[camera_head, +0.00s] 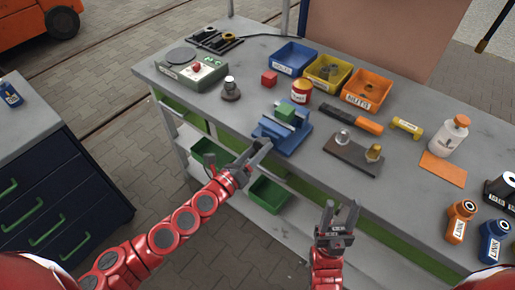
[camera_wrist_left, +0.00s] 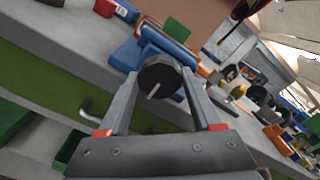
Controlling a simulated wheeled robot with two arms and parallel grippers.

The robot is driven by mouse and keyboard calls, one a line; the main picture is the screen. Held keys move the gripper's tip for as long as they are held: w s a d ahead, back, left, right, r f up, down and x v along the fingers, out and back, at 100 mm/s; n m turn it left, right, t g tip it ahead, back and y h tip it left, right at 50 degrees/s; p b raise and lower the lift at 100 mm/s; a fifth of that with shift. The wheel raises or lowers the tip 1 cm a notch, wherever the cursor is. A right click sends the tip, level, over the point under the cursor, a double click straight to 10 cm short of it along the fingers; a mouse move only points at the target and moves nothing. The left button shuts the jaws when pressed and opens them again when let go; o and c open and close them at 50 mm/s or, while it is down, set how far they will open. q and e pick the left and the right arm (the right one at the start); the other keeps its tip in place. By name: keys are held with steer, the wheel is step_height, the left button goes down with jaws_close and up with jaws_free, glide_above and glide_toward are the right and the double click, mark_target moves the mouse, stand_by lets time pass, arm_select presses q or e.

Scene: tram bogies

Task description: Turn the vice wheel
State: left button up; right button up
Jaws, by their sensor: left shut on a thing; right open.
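The blue vice (camera_head: 284,127) stands at the front edge of the grey workbench, with a green block (camera_head: 286,112) at its jaws. Its dark round wheel (camera_wrist_left: 160,78) with a small pale handle shows in the left wrist view, on the front of the blue vice body (camera_wrist_left: 168,42). My left gripper (camera_head: 258,148) is at the front of the vice, its fingers (camera_wrist_left: 162,95) on both sides of the wheel, shut on it. In the head view the wheel is mostly hidden by the fingers. My right gripper (camera_head: 340,216) is open and empty in front of the bench, to the right.
Behind the vice are a red cube (camera_head: 269,78), a red can (camera_head: 301,90) and blue, yellow and orange bins (camera_head: 367,90). A plate with two knobs (camera_head: 352,154) lies to the right. A grey device (camera_head: 191,70) stands at the left. Green bins (camera_head: 269,194) sit on the shelf below.

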arm_select(q)
steer(key=shift+f+m, duration=0.15)
steer(key=shift+m, duration=0.75)
steer(key=o, duration=1.4)
steer(key=shift+b+v, duration=0.55)
steer(key=shift+v, duration=8.15)
